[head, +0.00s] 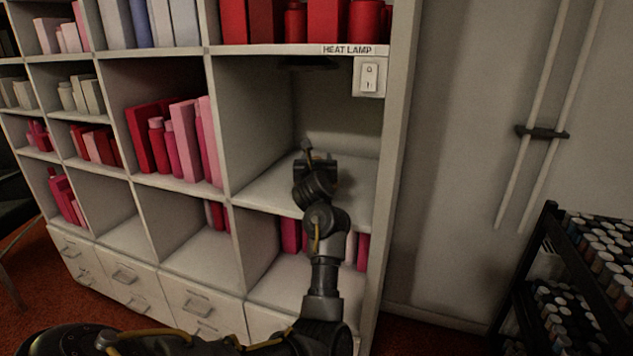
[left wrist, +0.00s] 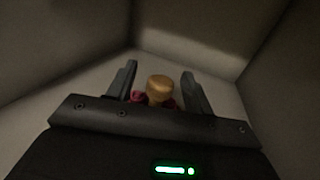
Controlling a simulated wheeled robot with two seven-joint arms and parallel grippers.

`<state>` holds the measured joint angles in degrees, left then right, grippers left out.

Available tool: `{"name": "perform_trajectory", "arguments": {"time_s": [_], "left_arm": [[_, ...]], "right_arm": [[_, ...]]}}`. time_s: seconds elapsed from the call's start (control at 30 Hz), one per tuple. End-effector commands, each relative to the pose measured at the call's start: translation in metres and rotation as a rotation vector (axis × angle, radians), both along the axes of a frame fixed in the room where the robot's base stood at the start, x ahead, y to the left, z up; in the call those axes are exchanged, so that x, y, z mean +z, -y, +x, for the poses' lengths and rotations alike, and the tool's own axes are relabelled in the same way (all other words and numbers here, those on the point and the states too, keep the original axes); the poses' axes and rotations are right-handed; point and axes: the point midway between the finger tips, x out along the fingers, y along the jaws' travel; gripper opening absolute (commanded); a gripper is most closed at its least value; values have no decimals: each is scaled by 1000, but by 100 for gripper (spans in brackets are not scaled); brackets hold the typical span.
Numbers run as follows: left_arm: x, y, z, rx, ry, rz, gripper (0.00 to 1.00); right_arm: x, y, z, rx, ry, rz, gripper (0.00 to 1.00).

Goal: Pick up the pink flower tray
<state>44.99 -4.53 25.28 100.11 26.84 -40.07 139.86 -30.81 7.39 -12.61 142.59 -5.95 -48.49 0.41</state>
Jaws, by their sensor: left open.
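My left gripper (head: 316,160) reaches into the open shelf compartment under the heat lamp label. In the left wrist view the two fingers of this gripper (left wrist: 158,74) are apart. A tan-gold rounded piece (left wrist: 160,88) shows between them, with small dark pink bits (left wrist: 138,96) at its sides. These may be part of the pink flower tray, but its full shape is hidden behind the gripper body. I cannot tell whether the fingers touch it. In the head view the gripper covers that spot, and no tray can be made out clearly. My right gripper is not in view.
The compartment's side walls and the shelf above (head: 290,50) close in around the gripper. A switch (head: 369,77) hangs at its upper right. Pink and red books and bottles (head: 183,140) fill the compartment to the left. A dark rack of small jars (head: 590,270) stands at right.

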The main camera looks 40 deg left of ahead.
Motion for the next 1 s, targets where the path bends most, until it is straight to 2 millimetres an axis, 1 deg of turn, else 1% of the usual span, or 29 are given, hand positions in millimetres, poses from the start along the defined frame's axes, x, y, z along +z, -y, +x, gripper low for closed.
{"name": "perform_trajectory", "arguments": {"time_s": [0.03, 0.13, 0.37, 0.77, 1.0], "left_arm": [[0, -4, 5, 0, -1, 1, 51], [0, -8, 10, 0, 0, 0, 51], [1, -8, 11, -1, 1, 0, 51], [1, -8, 11, -1, 1, 0, 0], [1, -8, 11, -1, 2, 0, 0]], "right_arm": [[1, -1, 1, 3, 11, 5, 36], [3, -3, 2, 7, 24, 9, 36], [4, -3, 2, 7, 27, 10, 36], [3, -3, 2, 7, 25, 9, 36], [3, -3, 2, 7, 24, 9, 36]]}}
